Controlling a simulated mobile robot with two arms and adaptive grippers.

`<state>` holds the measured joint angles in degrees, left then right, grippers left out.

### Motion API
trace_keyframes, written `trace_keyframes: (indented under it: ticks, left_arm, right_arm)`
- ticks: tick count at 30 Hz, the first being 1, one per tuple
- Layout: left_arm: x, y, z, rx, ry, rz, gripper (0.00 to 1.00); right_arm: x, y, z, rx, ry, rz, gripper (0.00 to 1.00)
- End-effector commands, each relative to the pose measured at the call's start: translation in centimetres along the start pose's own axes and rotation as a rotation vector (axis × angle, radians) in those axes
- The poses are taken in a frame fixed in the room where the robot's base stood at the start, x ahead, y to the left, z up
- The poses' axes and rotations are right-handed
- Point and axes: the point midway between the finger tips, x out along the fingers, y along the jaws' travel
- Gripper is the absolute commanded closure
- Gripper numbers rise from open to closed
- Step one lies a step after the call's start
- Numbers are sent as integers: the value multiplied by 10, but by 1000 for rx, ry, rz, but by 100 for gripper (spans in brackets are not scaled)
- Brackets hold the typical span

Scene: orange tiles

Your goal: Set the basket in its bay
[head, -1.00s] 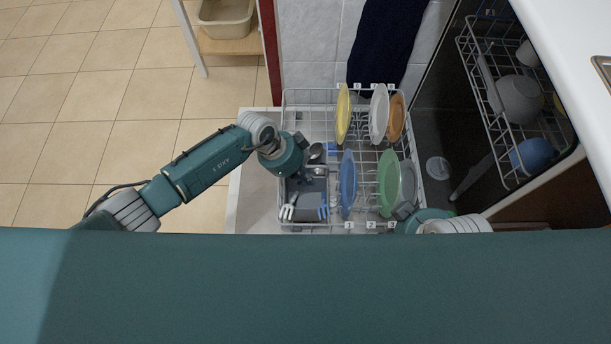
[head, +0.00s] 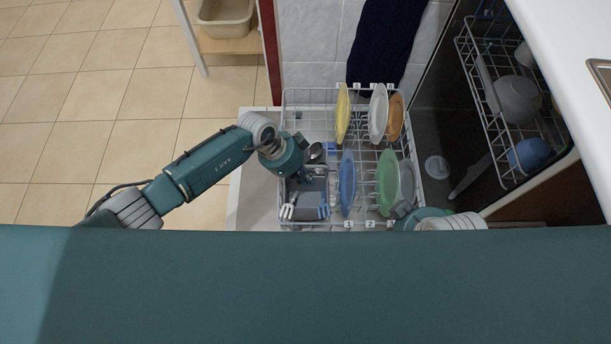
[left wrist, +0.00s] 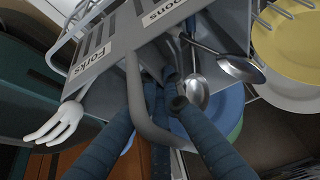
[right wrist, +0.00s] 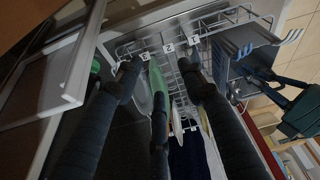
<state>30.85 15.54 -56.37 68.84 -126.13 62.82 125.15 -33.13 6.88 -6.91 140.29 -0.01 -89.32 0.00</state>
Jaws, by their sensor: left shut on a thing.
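The grey cutlery basket (head: 311,184) is at the front left of the lower rack (head: 333,226). I cannot tell whether it rests on the rack floor or hangs just above it. Its "Forks" and "Spoons" labels and handle (left wrist: 137,92) show in the left wrist view. White and blue forks stand at its front, spoons (head: 316,150) at its back. My left gripper (head: 303,176) is over the basket, its fingers (left wrist: 170,92) shut around the handle. My right gripper (right wrist: 158,75) is open and empty by the rack's front right, near the grey plate.
Blue (head: 348,184), green (head: 388,182) and grey plates stand just right of the basket. Yellow (head: 343,113), white (head: 378,112) and orange plates (head: 396,117) stand behind. The upper rack (head: 507,125) with bowls is at the right. Open tiled floor (head: 80,130) lies left.

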Motion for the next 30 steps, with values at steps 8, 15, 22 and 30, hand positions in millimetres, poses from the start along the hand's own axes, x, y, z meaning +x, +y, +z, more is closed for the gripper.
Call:
trace_keyframes:
  ticks: [8, 15, 22, 30]
  left_arm:
    - [5, -1, 1, 0, 2, -1, 100]
    - [10, 0, 4, 0, 2, -1, 100]
    - [15, 0, 6, 0, 1, -1, 100]
    - [21, 0, 8, 1, 2, -1, 100]
  right_arm:
    - [0, 0, 0, 0, 3, 0, 60]
    - [-2, 0, -2, 0, 10, 0, 60]
    - [0, 0, -1, 0, 12, 0, 60]
    - [2, 0, 0, 0, 11, 0, 60]
